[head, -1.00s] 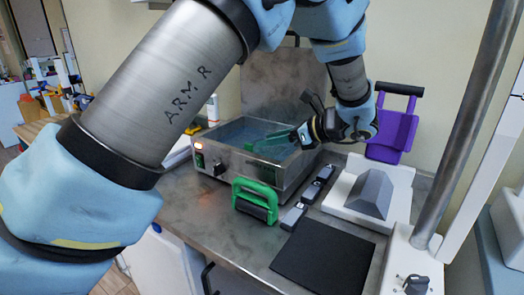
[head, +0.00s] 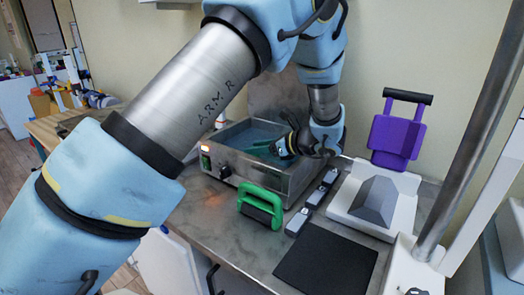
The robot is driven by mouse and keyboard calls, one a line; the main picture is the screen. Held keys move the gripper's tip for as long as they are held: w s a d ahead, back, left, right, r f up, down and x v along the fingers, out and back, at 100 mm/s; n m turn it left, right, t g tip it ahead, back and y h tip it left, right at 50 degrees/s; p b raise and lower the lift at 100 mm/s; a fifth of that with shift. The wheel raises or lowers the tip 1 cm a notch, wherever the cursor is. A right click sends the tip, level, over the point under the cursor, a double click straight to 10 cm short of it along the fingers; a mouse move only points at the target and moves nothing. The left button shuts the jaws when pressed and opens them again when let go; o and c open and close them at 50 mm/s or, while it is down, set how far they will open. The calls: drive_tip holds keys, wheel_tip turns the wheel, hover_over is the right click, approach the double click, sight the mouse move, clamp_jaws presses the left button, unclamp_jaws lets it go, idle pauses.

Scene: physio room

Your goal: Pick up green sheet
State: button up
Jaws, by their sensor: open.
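I cannot clearly tell a green sheet apart from the teal liquid and the green at the fingers. My wrist hides part of the basin's right side.
A green-handled roller (head: 262,203) stands in front of the bath. Small grey blocks (head: 314,198) line its right side. A metal pole (head: 468,140) rises at right.

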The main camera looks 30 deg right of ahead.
drive_tip(key=shift+w+a+f, duration=0.2)
drive_tip(key=shift+w, duration=0.1)
clamp_jaws()
idle(0.5)
